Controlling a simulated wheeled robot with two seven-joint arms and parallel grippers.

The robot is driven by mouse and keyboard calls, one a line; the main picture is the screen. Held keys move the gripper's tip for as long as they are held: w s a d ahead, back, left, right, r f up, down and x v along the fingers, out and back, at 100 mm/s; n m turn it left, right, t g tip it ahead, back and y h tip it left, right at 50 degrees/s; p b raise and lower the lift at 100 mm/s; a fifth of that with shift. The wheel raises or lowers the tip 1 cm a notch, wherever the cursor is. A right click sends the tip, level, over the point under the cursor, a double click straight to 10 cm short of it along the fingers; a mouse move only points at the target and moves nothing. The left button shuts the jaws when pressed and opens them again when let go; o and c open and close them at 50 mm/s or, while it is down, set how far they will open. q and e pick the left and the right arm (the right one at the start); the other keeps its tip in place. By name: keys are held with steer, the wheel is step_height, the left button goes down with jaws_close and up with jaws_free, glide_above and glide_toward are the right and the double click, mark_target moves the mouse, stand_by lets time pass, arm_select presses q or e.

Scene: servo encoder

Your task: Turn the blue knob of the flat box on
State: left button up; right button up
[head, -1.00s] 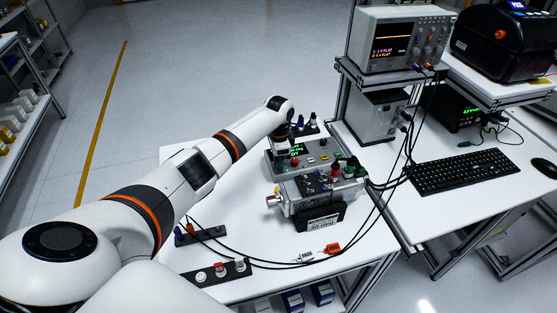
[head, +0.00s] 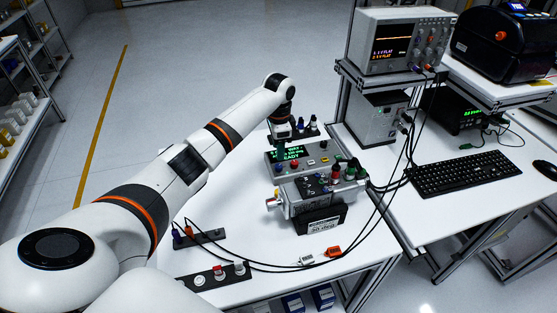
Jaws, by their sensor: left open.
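The flat box (head: 309,153) is grey and lies on the white table, with a lit green text display (head: 290,152) on its top. A small dark blue knob (head: 281,167) sits at its front left, beside a red one (head: 294,164). The angle of the blue knob is too small to read. My left gripper (head: 282,142) points down at the back left edge of the flat box, behind the display and apart from the blue knob. It is open, and I see nothing in it. My right gripper is not in view.
Dark strips with plugs (head: 215,275) lie at the front left. A keyboard (head: 465,172) is on the right-hand table.

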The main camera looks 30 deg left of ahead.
arm_select(q)
step_height(320, 180, up, 5)
steer(key=shift+r+b, duration=0.2)
steer(key=shift+b, duration=0.3)
